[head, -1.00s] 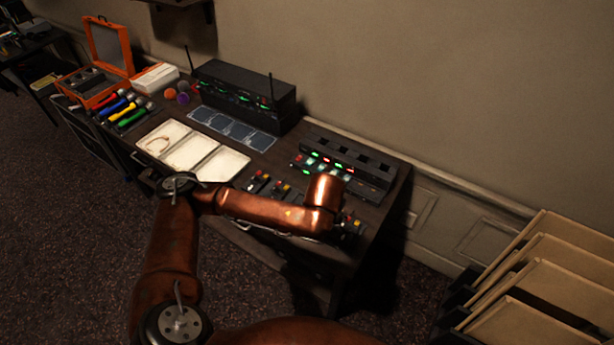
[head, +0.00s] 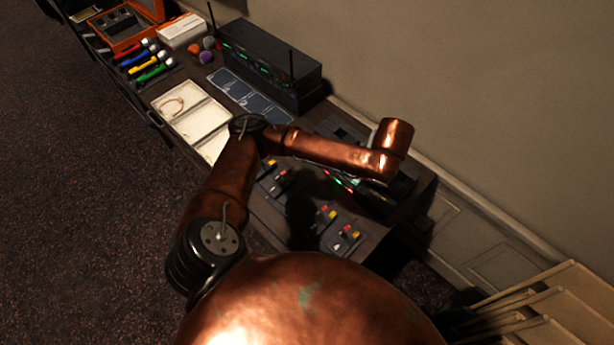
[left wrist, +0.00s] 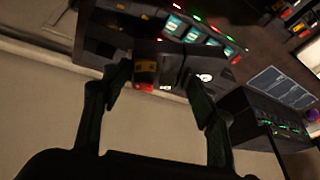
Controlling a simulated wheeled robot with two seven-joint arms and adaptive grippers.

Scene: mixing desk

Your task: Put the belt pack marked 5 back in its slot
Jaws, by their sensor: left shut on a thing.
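The charging rack (head: 401,190) with red and green lights stands at the back right of the desk, partly hidden by my left arm. In the left wrist view the rack (left wrist: 95,42) shows several lit packs and dark slots. My left gripper (left wrist: 158,80) is shut on a dark belt pack (left wrist: 172,66) with yellow and red parts, held at the rack. I cannot read its number or tell whether it is inside a slot. In the head view this gripper is hidden behind its copper arm. My right gripper is not in view.
Other belt packs (head: 347,238) lie along the desk's front right. Trays (head: 203,118), blue cards (head: 243,92) and a black antenna unit (head: 270,62) stand farther left. The wall is close behind the rack. Folders (head: 560,300) stand at lower right.

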